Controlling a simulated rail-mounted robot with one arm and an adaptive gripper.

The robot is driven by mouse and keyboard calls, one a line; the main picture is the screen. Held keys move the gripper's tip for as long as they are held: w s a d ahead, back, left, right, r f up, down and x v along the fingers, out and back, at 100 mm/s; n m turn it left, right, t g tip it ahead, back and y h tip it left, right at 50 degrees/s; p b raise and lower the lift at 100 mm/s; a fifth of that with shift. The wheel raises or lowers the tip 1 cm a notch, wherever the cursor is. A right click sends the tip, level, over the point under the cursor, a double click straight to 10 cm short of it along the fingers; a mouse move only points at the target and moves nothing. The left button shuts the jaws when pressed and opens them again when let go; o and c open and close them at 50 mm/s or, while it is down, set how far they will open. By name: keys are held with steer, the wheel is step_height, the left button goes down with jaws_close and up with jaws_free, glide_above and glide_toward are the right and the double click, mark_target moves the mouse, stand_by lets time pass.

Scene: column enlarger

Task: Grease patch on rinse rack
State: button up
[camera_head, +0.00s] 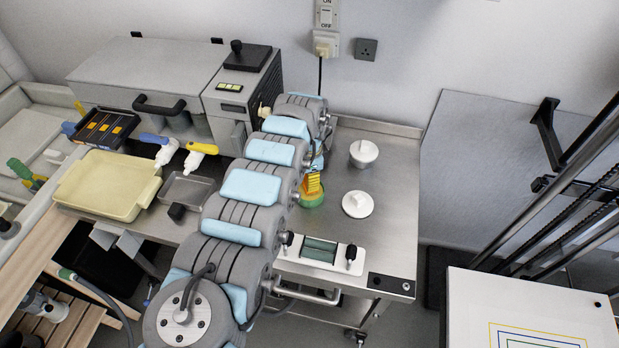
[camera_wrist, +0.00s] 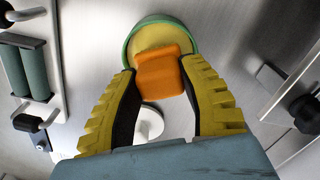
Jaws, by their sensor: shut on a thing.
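My gripper (camera_head: 312,184) is over the right part of the steel bench, its yellow ribbed fingers pointing down. In the wrist view the fingers are shut on an orange block (camera_wrist: 161,76), perhaps a sponge. The block is over a round green-rimmed dish (camera_wrist: 143,24) with a yellow inside; I cannot tell whether they touch. The dish (camera_head: 311,201) also shows in the head view, partly behind the fingers. A black slotted rack (camera_head: 103,127) with orange parts stands at the left; I cannot tell whether it is the rinse rack. I can make out no grease patch.
A white cup (camera_head: 363,152) and a round white lid (camera_head: 357,204) stand right of my gripper. A green roller unit (camera_head: 319,250) sits at the front edge. A cream tray (camera_head: 108,184), a grey tray (camera_head: 187,188) and two bottles are left of my arm. The bench's right end is clear.

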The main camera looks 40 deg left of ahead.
stand_by(0.5)
steer(key=shift+r+p, duration=3.1)
steer(key=shift+r, duration=0.4)
steer(key=w+d+r+n, duration=0.1)
steer(key=w+d+r, duration=0.25)
steer(key=d, duration=0.35)
steer(key=w+d+r+n, duration=0.1)
steer(key=w+d+r, duration=0.25)
steer(key=d, duration=0.35)
steer(key=w+d+r+n, duration=0.1)
steer(key=w+d+r, duration=0.1)
steer(key=w+d, duration=0.3)
steer(key=d+r+n, duration=0.2)
steer(key=d+r, duration=0.2)
steer(key=d, duration=0.7)
steer(key=d+r+n, duration=0.1)
steer(key=d+r, duration=0.3)
steer(key=d, duration=0.8)
step_height(320, 180, up, 16)
steer(key=p, duration=1.7)
steer(key=shift+w+a+r, duration=0.2)
steer(key=shift+a+r, duration=0.05)
steer(key=shift+s, duration=0.15)
